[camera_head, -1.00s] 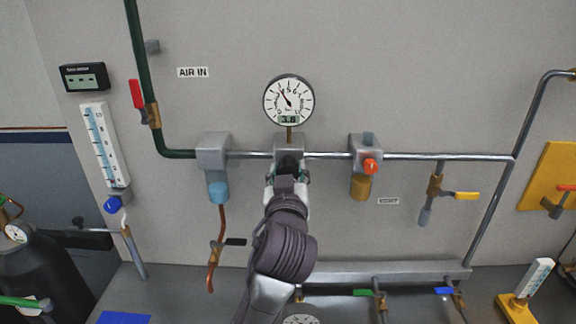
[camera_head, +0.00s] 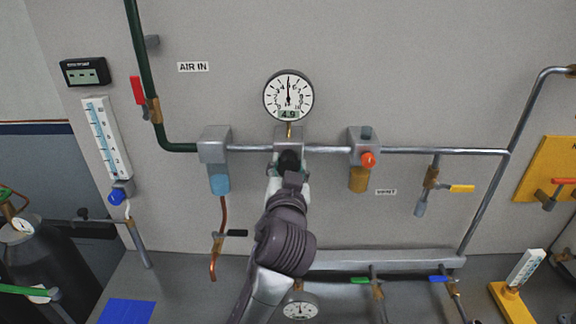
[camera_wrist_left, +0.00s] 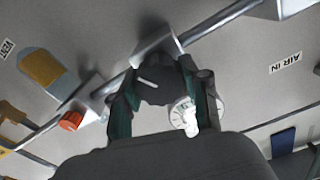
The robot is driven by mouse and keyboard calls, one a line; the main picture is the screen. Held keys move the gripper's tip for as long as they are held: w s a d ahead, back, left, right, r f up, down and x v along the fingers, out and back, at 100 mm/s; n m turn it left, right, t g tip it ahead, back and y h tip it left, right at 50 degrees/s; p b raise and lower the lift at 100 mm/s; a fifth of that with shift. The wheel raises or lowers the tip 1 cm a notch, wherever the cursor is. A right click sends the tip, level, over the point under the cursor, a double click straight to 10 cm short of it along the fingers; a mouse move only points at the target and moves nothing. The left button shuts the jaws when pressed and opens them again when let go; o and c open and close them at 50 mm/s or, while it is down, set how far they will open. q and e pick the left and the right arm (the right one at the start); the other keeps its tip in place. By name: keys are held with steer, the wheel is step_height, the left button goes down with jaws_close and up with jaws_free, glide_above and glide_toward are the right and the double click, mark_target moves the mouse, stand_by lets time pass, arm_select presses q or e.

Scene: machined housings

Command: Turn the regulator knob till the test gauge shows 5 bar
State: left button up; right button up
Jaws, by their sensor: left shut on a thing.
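The test gauge (camera_head: 288,96) is a round white dial on the wall panel. Its needle points almost straight up and its small display reads 4.9. Below it the grey regulator body (camera_head: 283,136) sits on the pipe, with the dark regulator knob (camera_head: 290,158) on its front. My left gripper (camera_head: 288,170) reaches up from below and is shut on the knob. In the left wrist view the knob (camera_wrist_left: 158,84) sits between the green-edged fingers, with the white gauge (camera_wrist_left: 184,113) partly hidden behind one finger. My right gripper is not in view.
A red-handled valve (camera_head: 138,91) is on the green pipe. A yellow-handled valve (camera_head: 461,188) hangs further right.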

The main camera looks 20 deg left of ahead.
arm_select(q)
steer(key=o, duration=1.1)
steer(key=shift+w, duration=0.1)
steer(key=shift+o, duration=0.2)
steer(key=v, duration=1.2)
